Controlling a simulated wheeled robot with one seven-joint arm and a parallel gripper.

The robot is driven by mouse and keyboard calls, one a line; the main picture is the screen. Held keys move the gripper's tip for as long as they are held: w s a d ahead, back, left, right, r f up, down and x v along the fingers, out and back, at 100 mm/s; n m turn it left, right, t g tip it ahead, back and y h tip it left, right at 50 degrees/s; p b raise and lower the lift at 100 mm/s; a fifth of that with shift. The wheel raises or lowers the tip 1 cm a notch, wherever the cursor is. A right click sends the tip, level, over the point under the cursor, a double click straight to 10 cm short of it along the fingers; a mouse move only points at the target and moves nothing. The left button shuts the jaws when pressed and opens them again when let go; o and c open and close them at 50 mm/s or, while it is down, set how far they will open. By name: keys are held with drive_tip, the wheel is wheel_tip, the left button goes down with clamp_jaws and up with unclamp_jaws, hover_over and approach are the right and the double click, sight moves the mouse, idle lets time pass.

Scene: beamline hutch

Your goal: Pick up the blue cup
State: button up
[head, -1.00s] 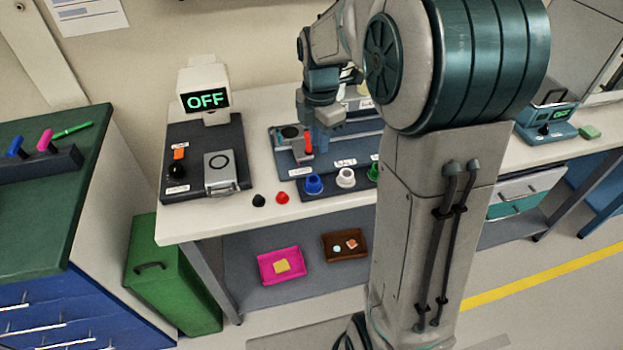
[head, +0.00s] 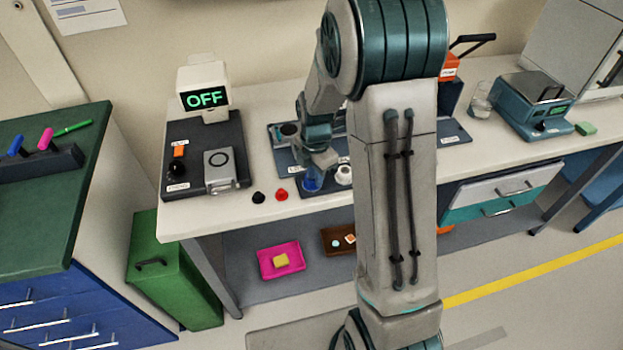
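The blue cup (head: 311,186) stands on the dark rack at the front of the bench, left of the white cup (head: 344,175). My gripper (head: 313,178) points down right at the blue cup, and its fingers overlap the cup in the picture. The upper part of the cup is partly covered. I cannot tell whether the fingers touch the cup or are closed on it.
The device with the OFF display (head: 204,99) stands farther left. My arm hides the rack's right part. A pink tray (head: 265,262) is on the shelf below.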

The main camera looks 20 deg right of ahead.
drive_tip(key=shift+f, duration=0.5)
clamp_jaws()
drive_tip(key=shift+r, duration=0.15)
drive_tip(key=shift+r, duration=0.55)
wheel_tip(320, 180, up, 2)
drive_tip(key=shift+r+b, duration=0.25)
drive_tip(key=shift+b, duration=0.15)
drive_tip(key=s+d+r+b, duration=0.1)
drive_tip(key=s+d+r, duration=0.1)
drive_tip(key=d+r, duration=0.5)
drive_tip(key=d, duration=0.4)
drive_tip(key=shift+s+d+b, duration=0.2)
drive_tip(key=shift+s+b, duration=0.1)
drive_tip(key=shift+b, duration=0.05)
